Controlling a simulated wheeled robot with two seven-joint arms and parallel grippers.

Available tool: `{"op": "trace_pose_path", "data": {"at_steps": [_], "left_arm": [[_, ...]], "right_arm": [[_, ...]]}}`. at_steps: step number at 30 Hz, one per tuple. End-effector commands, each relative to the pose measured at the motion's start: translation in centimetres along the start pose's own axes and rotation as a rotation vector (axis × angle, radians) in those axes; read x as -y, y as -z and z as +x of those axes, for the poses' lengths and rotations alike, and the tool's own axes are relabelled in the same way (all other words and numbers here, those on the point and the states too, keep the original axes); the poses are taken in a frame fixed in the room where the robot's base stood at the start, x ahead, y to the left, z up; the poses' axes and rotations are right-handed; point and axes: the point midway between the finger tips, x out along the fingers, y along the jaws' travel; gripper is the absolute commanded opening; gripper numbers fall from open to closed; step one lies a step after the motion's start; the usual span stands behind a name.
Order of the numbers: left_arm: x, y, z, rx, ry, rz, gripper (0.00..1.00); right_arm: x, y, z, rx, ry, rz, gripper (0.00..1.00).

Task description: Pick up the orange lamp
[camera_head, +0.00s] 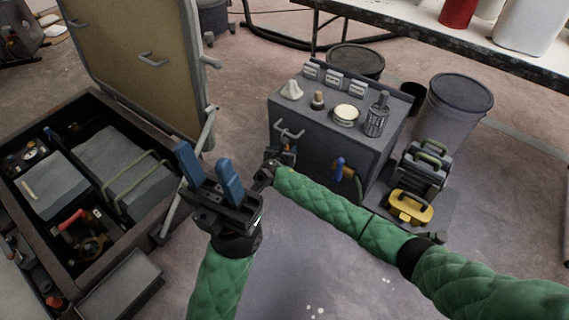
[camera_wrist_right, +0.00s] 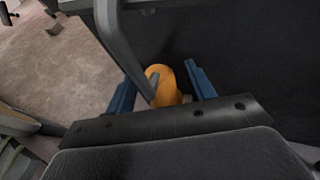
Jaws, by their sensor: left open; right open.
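The orange lamp (camera_wrist_right: 166,82) shows in the right wrist view as a rounded orange shape, partly behind a grey bar. It lies between the two blue fingers of my right gripper (camera_wrist_right: 162,90), which is open; I cannot tell whether they touch it. In the head view my right gripper (camera_head: 283,160) is at the front of the grey cabinet, below its handle, and mostly hides the small orange patch there. My left gripper (camera_head: 209,172) is open and empty, raised between the open hatch and the cabinet.
The grey cabinet (camera_head: 330,138) carries a cup of tools, a round tin and small items. An open floor compartment (camera_head: 85,255) with a raised hatch lid (camera_head: 140,65) is at left. Drums stand behind.

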Motion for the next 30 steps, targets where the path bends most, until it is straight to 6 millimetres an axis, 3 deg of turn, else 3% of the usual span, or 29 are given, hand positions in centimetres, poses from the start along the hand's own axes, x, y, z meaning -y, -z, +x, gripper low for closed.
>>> {"op": "trace_pose_path", "data": {"at_steps": [2,10,23,30], "left_arm": [[0.0,0.0,0.0,0.000,0.000,0.000,0.43],[0.1,0.1,-0.1,0.003,0.001,0.004,0.43],[0.1,0.0,0.0,0.004,0.000,0.006,0.43],[0.3,0.1,1.1,0.005,-0.013,0.032,0.43]], "right_arm": [[0.0,0.0,0.0,0.000,0.000,0.000,0.54],[0.0,0.0,0.0,0.000,0.000,0.000,0.01],[0.0,-0.4,-0.2,0.001,0.000,0.001,0.00],[0.0,-2.9,-1.2,0.002,0.000,0.002,0.00]]}}
